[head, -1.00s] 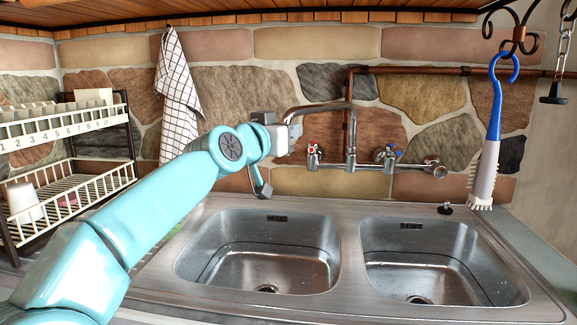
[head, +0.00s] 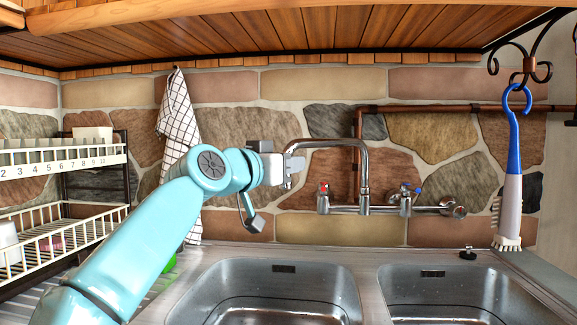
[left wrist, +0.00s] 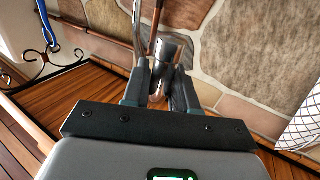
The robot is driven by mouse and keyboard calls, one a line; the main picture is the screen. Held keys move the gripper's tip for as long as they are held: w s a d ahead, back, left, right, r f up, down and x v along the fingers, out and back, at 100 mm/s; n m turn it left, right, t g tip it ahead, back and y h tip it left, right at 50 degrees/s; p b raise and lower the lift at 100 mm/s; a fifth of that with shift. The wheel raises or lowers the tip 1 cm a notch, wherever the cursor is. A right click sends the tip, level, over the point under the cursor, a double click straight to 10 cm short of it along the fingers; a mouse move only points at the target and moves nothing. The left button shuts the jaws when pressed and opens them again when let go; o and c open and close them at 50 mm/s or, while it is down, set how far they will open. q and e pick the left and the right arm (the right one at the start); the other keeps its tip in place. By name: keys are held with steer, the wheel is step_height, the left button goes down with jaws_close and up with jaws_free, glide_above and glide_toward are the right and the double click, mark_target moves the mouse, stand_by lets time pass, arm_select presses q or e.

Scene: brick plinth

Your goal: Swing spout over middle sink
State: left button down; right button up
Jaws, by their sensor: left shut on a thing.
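The chrome spout (head: 330,143) rises from the wall tap and bends over to the left in the head view. My left gripper (head: 289,168) is at its outer, downturned end, shut on it. The left wrist view shows the two fingers (left wrist: 161,82) around the chrome spout (left wrist: 168,47). The left sink basin (head: 283,268) and the right sink basin (head: 432,273) lie below, cut off at the bottom. The spout end is on the left basin's side. My right gripper is in neither view.
The tap body (head: 385,209) with red and blue handles sits against the stone wall. A dish rack (head: 62,158) stands at left and a checked towel (head: 178,118) hangs behind my arm. A blue-handled brush (head: 514,150) hangs at right. Space above the right basin is clear.

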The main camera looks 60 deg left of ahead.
arm_select(q)
steer(key=shift+f, duration=0.2)
steer(key=c, duration=1)
jaws_free()
steer(key=shift+s, duration=0.1)
steer(key=shift+c, duration=0.2)
steer(key=shift+s+a+r, duration=0.1)
steer(key=shift+s+a, duration=0.05)
steer(key=shift+s, duration=0.05)
steer(key=shift+w, duration=0.25)
steer(key=b+v, duration=0.7)
steer(key=v, duration=0.9)
steer(key=shift+s, duration=0.2)
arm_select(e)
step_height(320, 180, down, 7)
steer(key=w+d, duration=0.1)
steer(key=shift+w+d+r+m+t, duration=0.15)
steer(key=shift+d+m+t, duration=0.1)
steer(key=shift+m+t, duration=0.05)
